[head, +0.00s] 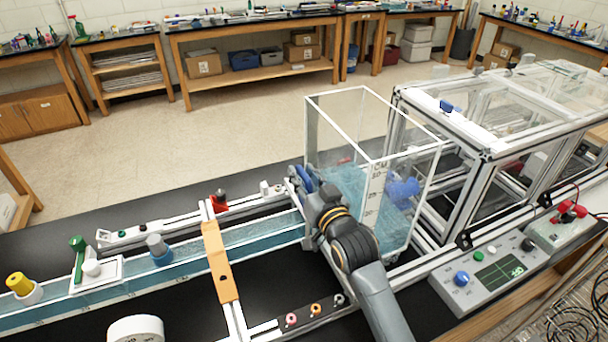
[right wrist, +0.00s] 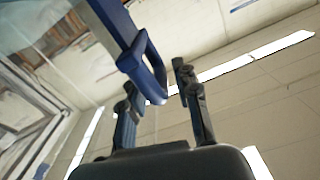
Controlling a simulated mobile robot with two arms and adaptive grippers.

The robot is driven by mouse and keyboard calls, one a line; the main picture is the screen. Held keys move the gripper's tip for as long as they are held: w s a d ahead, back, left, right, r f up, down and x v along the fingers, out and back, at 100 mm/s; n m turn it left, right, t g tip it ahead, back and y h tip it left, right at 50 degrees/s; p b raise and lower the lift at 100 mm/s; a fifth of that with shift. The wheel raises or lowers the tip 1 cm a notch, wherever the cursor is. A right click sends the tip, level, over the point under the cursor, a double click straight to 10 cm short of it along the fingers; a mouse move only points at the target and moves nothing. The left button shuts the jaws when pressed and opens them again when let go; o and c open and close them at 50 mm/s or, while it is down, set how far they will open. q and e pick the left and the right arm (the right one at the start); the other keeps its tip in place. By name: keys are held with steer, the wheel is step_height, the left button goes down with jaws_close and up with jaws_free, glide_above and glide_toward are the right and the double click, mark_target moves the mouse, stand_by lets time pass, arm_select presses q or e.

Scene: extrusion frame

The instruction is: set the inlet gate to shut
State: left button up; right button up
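A blue handle (head: 308,178) is at the near-left end of the clear water tank (head: 372,165), where the water channel (head: 262,238) meets it. I take it to be the inlet gate's handle; its setting cannot be read. In the right wrist view the handle is a blue bar ending in a loop (right wrist: 150,70). My right gripper (head: 303,190) is at the handle in the head view and hides part of it. In the right wrist view its two fingers (right wrist: 157,88) are apart, with the loop's end between them. Contact cannot be told. My left gripper is not in view.
An orange crosspiece (head: 218,262) spans the channel left of my right arm. A control box (head: 490,268) with knobs stands at the right. A framed clear enclosure (head: 480,150) adjoins the tank.

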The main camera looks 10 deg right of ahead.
jaws_close()
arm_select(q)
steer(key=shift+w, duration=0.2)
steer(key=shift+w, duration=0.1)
arm_select(e)
steer(key=shift+f, duration=0.2)
step_height(320, 180, down, 5)
steer(key=shift+r+b, duration=0.1)
steer(key=shift+b, duration=1.15)
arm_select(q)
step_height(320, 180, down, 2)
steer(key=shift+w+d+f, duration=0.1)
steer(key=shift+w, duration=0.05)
